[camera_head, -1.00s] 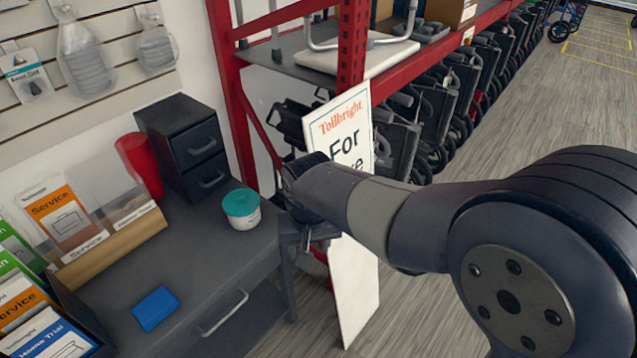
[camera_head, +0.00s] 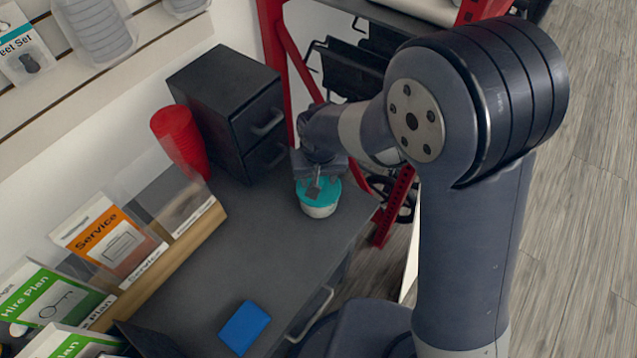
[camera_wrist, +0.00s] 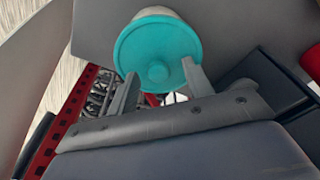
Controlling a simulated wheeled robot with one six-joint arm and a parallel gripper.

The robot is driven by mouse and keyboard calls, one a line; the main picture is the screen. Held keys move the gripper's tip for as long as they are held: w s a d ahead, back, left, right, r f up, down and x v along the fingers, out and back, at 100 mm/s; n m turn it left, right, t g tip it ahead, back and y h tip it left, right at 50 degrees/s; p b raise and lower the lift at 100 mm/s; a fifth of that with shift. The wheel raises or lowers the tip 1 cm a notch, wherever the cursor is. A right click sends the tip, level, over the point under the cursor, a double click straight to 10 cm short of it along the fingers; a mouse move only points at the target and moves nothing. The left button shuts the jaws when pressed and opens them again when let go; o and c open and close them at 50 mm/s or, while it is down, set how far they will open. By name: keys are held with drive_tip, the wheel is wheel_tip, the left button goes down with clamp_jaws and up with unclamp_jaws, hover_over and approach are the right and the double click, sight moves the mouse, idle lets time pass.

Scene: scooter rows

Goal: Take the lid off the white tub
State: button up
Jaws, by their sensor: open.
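The white tub (camera_head: 319,211) stands upright on the dark grey desk, near its right edge. Its teal lid (camera_head: 327,196) sits on top. My gripper (camera_head: 314,187) is over the tub, and one finger shows in front of the lid in the head view. In the wrist view, the lid (camera_wrist: 158,46) has a small round knob at its middle, and the tub (camera_wrist: 150,13) shows behind it. My gripper's two fingers (camera_wrist: 158,84) are apart, one at each side of the lid's near edge. I cannot tell whether they touch it.
A black drawer unit (camera_head: 225,110) and a stack of red cups (camera_head: 180,140) stand behind and left of the tub. A blue box (camera_head: 244,328) lies on the desk (camera_head: 240,240). Leaflet holders line the left side. A red rack post (camera_head: 391,207) stands right of the desk.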

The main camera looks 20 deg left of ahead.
drive_tip(key=shift+c, duration=0.3)
drive_tip(key=c, duration=1)
